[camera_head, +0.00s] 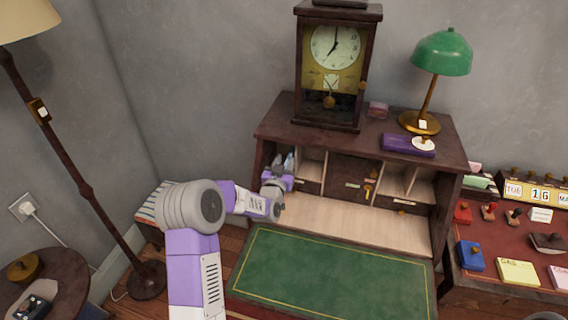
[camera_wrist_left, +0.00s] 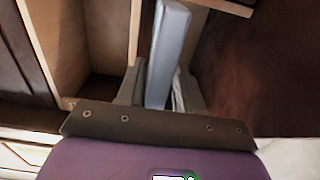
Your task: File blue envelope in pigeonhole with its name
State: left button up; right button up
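A pale blue envelope (camera_wrist_left: 168,55) shows almost edge-on in the left wrist view, standing up between the two fingers of my left gripper (camera_wrist_left: 160,92). The fingers are close against its two sides. In the head view, my left gripper (camera_head: 282,172) is at the left end of the desk's pigeonholes, and a small pale blue piece (camera_head: 288,160) shows just beyond it. The wrist view shows a wooden compartment (camera_wrist_left: 105,50) left of the envelope. No name label can be read. My right gripper is not in view.
The open writing desk (camera_head: 350,224) has a green writing mat (camera_head: 330,275) with clear room. A clock (camera_head: 332,70), green lamp (camera_head: 440,55) and purple box (camera_head: 405,146) stand on top. A red side table (camera_head: 500,235) holds stamps and notes. A floor lamp (camera_head: 60,150) stands left.

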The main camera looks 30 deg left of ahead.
pick_arm(q)
jog(key=shift+d+f+h, duration=0.1)
jog(key=shift+d+h, duration=0.2)
jog(key=shift+d, duration=0.4)
jog(key=shift+s, duration=0.15)
jog(key=a+p+v, duration=0.1)
jog(key=v, duration=0.6)
jog(key=shift+s, duration=0.15)
